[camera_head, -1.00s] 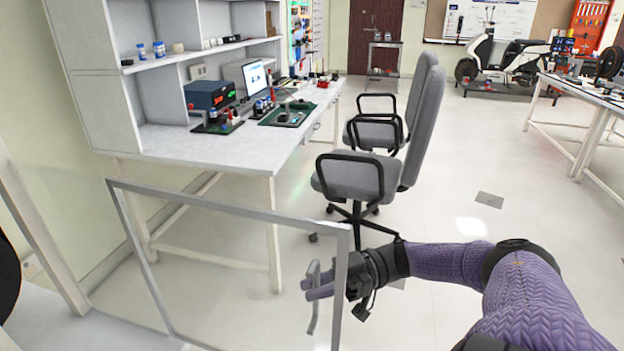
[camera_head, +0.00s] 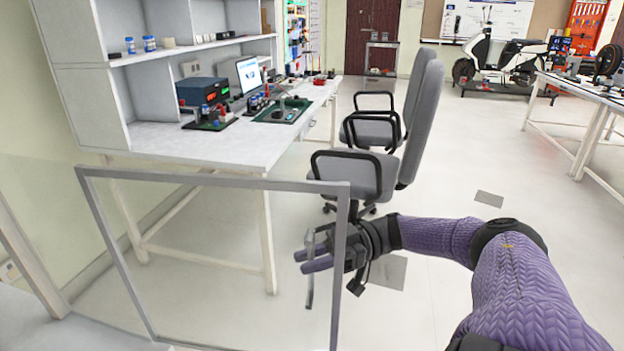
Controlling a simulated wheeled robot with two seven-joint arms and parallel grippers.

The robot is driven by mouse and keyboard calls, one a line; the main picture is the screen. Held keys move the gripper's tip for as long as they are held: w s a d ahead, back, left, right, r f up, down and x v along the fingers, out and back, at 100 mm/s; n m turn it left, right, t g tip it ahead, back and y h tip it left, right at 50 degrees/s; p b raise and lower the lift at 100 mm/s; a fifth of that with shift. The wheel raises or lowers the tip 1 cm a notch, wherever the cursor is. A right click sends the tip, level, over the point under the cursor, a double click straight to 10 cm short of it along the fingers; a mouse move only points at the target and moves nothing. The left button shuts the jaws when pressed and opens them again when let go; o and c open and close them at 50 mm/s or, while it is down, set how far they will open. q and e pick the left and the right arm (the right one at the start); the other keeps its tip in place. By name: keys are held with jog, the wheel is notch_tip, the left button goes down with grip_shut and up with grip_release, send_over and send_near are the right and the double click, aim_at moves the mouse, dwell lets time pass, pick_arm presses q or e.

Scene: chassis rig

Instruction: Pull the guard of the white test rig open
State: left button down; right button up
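The guard (camera_head: 215,181) is a clear panel in a thin grey frame. It stands swung out at the lower left, with floor and table legs showing through it. Its grey bar handle (camera_head: 310,292) is near the frame's right upright. My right gripper (camera_head: 308,260), at the end of the purple-sleeved arm, is at this handle. Its purple fingers lie close together across the bar and look shut on it. The rest of the white test rig (camera_head: 60,335) shows only in part at the lower left. My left gripper is not in view.
A white workbench (camera_head: 200,145) with shelves and instruments stands behind the guard. Two grey office chairs (camera_head: 420,115) stand close beyond my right gripper. Another table (camera_head: 570,88) is at the far right. The floor (camera_head: 490,255) to the right is clear.

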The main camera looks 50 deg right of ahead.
jog(key=b+v, duration=0.5)
jog(key=v, duration=0.5)
